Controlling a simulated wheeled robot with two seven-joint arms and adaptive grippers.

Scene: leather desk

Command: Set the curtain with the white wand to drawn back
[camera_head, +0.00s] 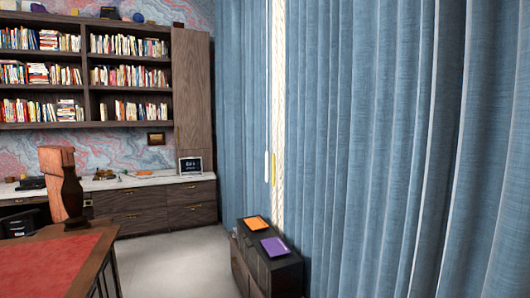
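Two blue curtains hang almost together, with a narrow pale gap between them. The white wand (267,166) hangs at the inner edge of the left curtain (241,110), which is spread out from beside the cabinet to the gap. A yellow wand (274,168) hangs just right of the white one, at the gap. The right curtain (390,150) is spread across the right half of the view. Neither of my grippers is in view.
A low dark cabinet (262,268) with an orange book (257,223) and a purple book (275,246) stands below the wands. A red-topped desk (45,268) with a brown sculpture (72,195) is at left. Pale floor (180,262) is clear between them.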

